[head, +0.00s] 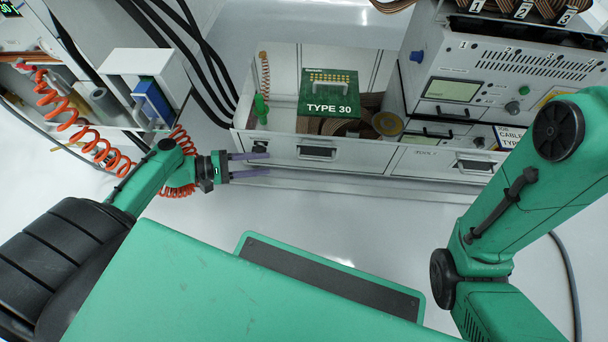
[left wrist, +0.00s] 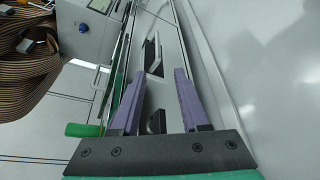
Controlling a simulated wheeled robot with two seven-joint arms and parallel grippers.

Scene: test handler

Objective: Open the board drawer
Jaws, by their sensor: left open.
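The white drawer front (head: 285,152) with a dark recessed handle (head: 318,153) is below an open bay holding a green TYPE 30 board (head: 330,107). It looks level with the neighbouring drawer front (head: 430,163), and no clear gap shows. My left gripper (head: 268,165) is open and empty, its purple fingers just in front of the left part of this drawer front, left of the handle. In the left wrist view, the fingers (left wrist: 157,105) point along the front towards the dark handle (left wrist: 153,55), with a small black part low between them. My right gripper is out of view.
A green-handled tool (head: 260,107) stands at the bay's left side, and ribbon cable and a roll (head: 387,123) are by the board. A grey instrument (head: 480,75) stands right of the bay. Orange coiled hoses (head: 85,120) hang at left. The floor before the drawers is clear.

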